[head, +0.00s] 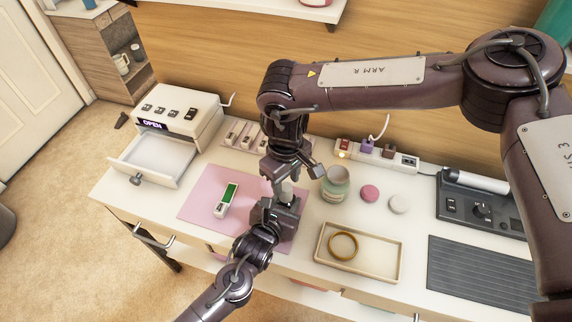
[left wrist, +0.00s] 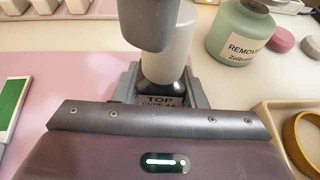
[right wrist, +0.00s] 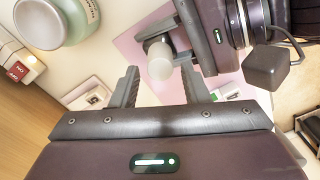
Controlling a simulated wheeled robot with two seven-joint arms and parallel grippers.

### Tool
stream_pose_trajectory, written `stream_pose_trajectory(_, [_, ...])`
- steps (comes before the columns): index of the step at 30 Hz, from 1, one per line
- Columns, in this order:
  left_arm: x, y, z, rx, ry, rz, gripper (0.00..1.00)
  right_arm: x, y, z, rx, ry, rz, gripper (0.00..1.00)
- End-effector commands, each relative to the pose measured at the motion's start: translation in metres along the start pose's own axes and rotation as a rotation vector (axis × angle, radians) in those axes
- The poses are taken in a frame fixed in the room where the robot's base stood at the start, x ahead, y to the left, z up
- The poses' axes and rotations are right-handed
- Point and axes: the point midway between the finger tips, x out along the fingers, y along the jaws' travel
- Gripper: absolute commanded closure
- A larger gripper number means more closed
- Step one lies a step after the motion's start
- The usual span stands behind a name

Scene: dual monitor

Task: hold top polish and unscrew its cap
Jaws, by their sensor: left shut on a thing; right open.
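The top polish is a small bottle with a dark base labelled "TOP" (left wrist: 160,100) and a tall pale grey cap (left wrist: 168,55). It stands upright between the fingers of my left gripper (left wrist: 160,92), which is shut on its lower body. In the head view the left gripper (head: 280,208) is low over the pink mat's right side. My right gripper (head: 287,172) comes down from above. In the right wrist view the right gripper (right wrist: 160,75) is open, and the round cap end (right wrist: 160,60) shows between its fingertips. Contact with the cap cannot be told.
A green remover jar (head: 334,184) stands close on the right, with pink (head: 369,193) and white (head: 398,204) round pieces beyond. A tray (head: 379,264) holds a yellow ring (head: 343,246). A white device with a green screen (head: 227,197) lies left on the mat (head: 196,208).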

Motion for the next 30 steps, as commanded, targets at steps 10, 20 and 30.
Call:
stream_pose_trajectory(10, [0.0,0.0,0.0,0.0,-0.001,0.0,1.0,0.035,0.0,-0.001,-0.001,0.001,0.0,0.59])
stream_pose_trajectory(20, [0.0,0.0,0.0,0.0,-0.001,0.0,1.0,0.037,0.0,-0.001,-0.001,0.001,0.0,0.62])
stream_pose_trajectory(30, [0.0,0.0,0.001,0.0,-0.001,0.0,1.0,0.037,0.0,0.0,-0.001,0.001,0.0,1.0])
